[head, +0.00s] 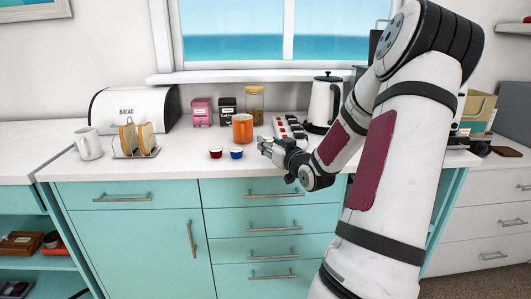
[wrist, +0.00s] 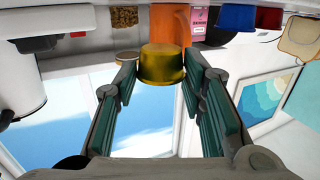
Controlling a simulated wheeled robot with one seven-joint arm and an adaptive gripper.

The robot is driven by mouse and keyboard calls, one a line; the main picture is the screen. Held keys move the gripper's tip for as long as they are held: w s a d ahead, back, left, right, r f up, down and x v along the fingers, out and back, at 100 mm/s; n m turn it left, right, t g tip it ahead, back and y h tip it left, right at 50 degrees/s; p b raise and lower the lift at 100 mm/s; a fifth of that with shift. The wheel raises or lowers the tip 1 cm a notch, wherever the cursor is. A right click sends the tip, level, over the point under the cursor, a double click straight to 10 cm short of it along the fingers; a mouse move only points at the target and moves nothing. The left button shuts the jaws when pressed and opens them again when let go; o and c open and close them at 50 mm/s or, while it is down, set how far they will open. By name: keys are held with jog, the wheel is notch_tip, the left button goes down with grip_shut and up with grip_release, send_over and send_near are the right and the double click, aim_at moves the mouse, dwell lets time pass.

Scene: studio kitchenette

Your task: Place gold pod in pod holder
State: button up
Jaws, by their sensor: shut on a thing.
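My gripper (wrist: 160,72) is shut on the gold pod (wrist: 162,66), which sits between the fingertips in the wrist view. In the head view my gripper (head: 265,145) is over the front part of the counter, right of the blue pod, and the gold pod is too small to make out there.
A red pod (head: 215,153) and a blue pod (head: 237,153) stand near the counter's front edge. An orange mug (head: 242,128) is behind them. A white kettle (head: 323,103) stands right of the holder. A toast rack (head: 135,151) is at the left.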

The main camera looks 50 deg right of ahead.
aim_at(266, 158)
jog(key=shift+a+x, duration=0.2)
jog(key=shift+x, duration=0.95)
notch_tip(266, 158, down, 3)
jog(key=shift+w+b, duration=0.1)
jog(key=shift+b, duration=0.45)
jog(key=shift+f, duration=0.1)
jog(key=shift+f, duration=0.3)
jog(key=o, duration=0.8)
jog(key=shift+c, duration=0.2)
